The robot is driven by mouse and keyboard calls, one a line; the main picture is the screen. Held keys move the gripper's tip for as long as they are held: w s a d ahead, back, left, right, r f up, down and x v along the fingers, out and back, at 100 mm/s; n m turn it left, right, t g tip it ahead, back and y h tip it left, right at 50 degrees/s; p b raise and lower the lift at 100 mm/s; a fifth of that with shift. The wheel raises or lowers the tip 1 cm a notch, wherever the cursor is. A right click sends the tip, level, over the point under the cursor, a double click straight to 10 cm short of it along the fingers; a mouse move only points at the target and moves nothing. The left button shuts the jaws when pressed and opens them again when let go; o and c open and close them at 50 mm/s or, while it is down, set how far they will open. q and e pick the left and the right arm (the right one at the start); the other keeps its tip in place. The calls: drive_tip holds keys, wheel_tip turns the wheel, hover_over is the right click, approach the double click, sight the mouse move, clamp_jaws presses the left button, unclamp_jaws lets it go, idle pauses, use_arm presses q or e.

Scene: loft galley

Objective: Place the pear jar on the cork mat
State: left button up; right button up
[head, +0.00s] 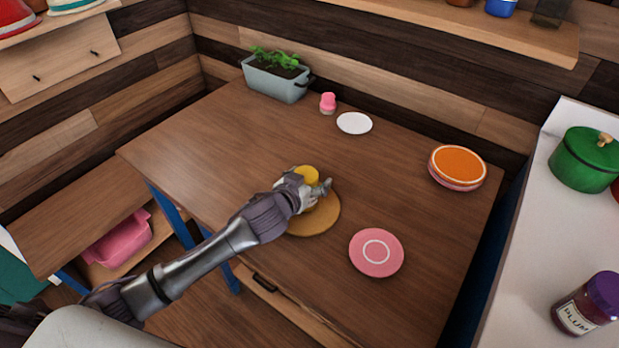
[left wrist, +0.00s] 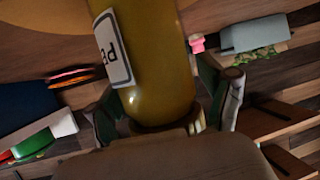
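The pear jar shows its yellow lid (head: 307,173) in the head view; its body is mostly hidden by my gripper. In the left wrist view the yellow-green jar (left wrist: 155,65) fills the middle, with part of a white label showing. My left gripper (head: 313,190) has its fingers on both sides of the jar and appears shut on it. The jar looks upright, at the cork mat (head: 318,222). Its base is hidden, so I cannot tell whether it touches the mat. My right gripper is not in view.
A pink plate (head: 376,253) lies right of the mat. Orange-topped stacked dishes (head: 458,167), a white plate (head: 354,123), a pink shaker (head: 328,103) and a planter (head: 275,80) stand farther back. The table's left part is clear. A plum jar (head: 588,304) stands on the right counter.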

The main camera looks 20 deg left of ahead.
use_arm(q)
drive_tip(key=shift+r, duration=0.2)
drive_tip(key=shift+s, duration=0.35)
drive_tip(key=v, duration=1.1)
drive_tip(key=shift+s, duration=0.15)
drive_tip(key=shift+a, duration=0.15)
